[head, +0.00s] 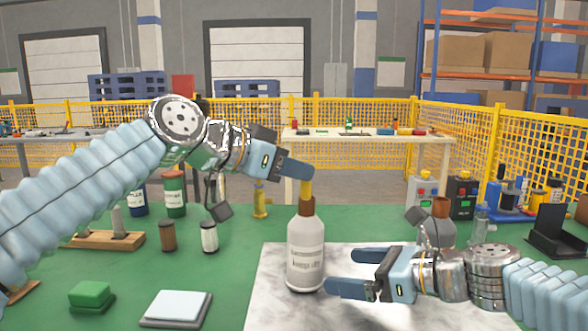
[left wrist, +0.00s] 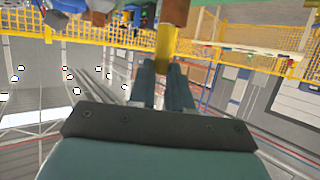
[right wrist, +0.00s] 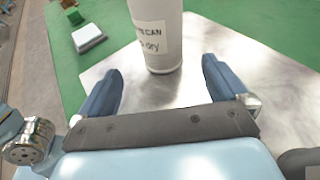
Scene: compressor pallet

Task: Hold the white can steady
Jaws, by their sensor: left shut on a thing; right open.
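The white can (head: 305,262) stands upright on a pale marbled plate, with a printed label and a brown neck (head: 307,206). Its lower part shows in the right wrist view (right wrist: 155,30). My left gripper (head: 305,173) is shut on a yellow piece (head: 306,188) at the top of the neck. The left wrist view shows this yellow piece (left wrist: 164,47) between the fingers. My right gripper (head: 342,271) is open and level with the can's lower body, just to its right. In the right wrist view its fingers (right wrist: 161,70) point toward the can, which stands beyond the fingertips, apparently untouched.
The marbled plate (head: 270,305) lies on the green tabletop (head: 232,280). A grey can with a brown neck (head: 437,228) stands behind my right arm. Small brown (head: 168,236) and white (head: 209,237) cylinders, a green block (head: 92,295) and a pale pad (head: 177,307) are at left.

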